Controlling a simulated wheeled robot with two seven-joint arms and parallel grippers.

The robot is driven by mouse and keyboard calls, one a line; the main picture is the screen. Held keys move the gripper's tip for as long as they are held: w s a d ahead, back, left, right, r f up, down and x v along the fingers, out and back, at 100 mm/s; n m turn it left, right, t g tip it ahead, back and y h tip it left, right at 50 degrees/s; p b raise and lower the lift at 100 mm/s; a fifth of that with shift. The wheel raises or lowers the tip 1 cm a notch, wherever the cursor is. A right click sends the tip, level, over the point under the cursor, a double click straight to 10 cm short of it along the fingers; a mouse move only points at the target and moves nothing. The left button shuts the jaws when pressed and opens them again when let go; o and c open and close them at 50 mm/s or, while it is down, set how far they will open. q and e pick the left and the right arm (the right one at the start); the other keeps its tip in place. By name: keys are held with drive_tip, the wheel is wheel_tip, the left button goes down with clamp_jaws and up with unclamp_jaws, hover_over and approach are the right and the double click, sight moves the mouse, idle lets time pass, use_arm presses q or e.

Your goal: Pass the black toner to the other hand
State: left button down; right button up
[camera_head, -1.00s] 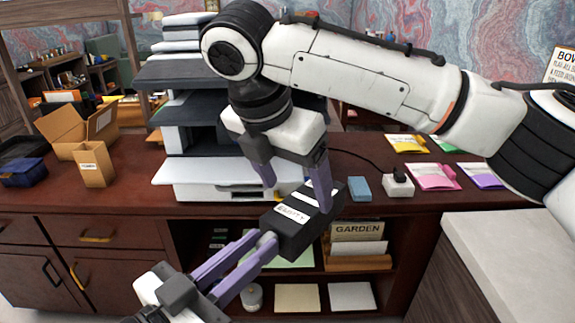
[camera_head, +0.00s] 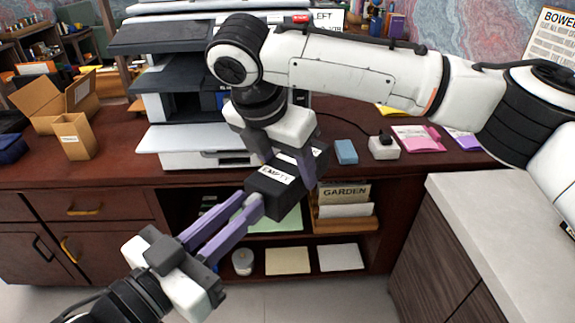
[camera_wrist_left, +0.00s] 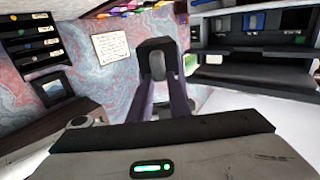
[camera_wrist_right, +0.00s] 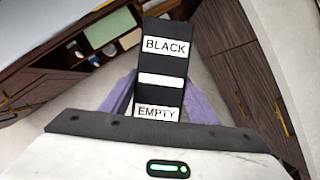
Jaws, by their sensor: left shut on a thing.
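The black toner (camera_head: 270,201) is a dark block with white labels, held in the air in front of the desk. The right wrist view shows the toner (camera_wrist_right: 165,65) with labels reading BLACK and EMPTY. My left gripper (camera_head: 250,204) is shut on its near end, at a grey knob; the left wrist view also shows the toner (camera_wrist_left: 155,44) between its fingertips. My right gripper (camera_head: 289,167) comes from above, its purple fingers on either side of the toner's far part. Whether they press on it cannot be told.
A printer (camera_head: 205,140) stands on the dark desk behind the toner. Open shelves (camera_head: 345,225) lie below and behind it. A blue block (camera_head: 346,152), a white socket box (camera_head: 384,147) and open cardboard boxes (camera_head: 73,137) sit on the desk. A pale counter (camera_head: 500,205) is at the right.

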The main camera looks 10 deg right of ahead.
use_arm(q)
drive_tip(key=shift+s+d+r, duration=0.1)
drive_tip(key=shift+d, duration=0.05)
use_arm(e)
drive_tip(key=shift+a, duration=0.1)
drive_tip(key=c, duration=0.4)
use_arm(q)
drive_tip(key=c, duration=1.6)
unclamp_jaws()
use_arm(e)
drive_tip(key=shift+r, duration=0.1)
use_arm(q)
drive_tip(key=shift+o, duration=0.2)
